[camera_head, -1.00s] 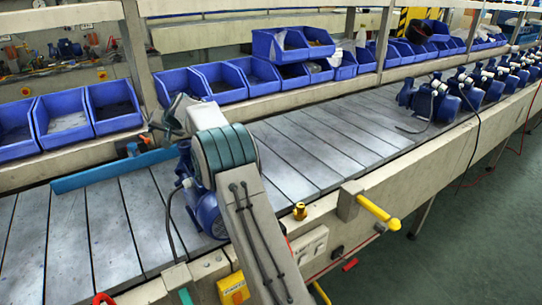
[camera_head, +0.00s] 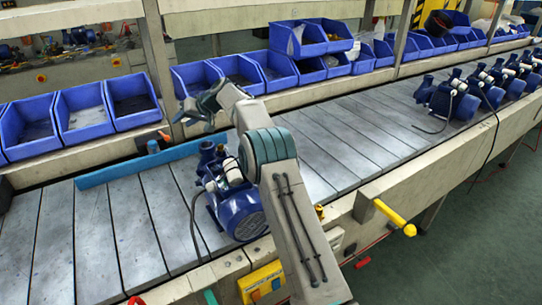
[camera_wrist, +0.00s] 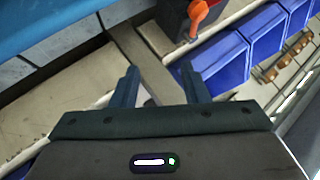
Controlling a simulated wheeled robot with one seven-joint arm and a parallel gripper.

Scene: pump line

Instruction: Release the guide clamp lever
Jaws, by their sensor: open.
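The orange clamp lever (camera_head: 163,135) stands at the far side of the conveyor, behind the blue guide rail (camera_head: 105,174). In the wrist view the lever (camera_wrist: 198,14) rises from a dark block at the top, beyond my fingertips and a little right of them. The rail (camera_wrist: 50,22) crosses the top left corner there. My gripper (camera_wrist: 160,78) is open, with nothing between its fingers. In the head view my gripper (camera_head: 188,112) is near the far edge, up and right of the lever, apart from it.
Blue bins (camera_head: 83,117) line the shelf behind the conveyor, close to my gripper. A metal post (camera_head: 158,60) rises near it. A blue pump (camera_head: 236,205) stands on the belt beside my arm. A yellow handle (camera_head: 393,216) sticks out from the front edge.

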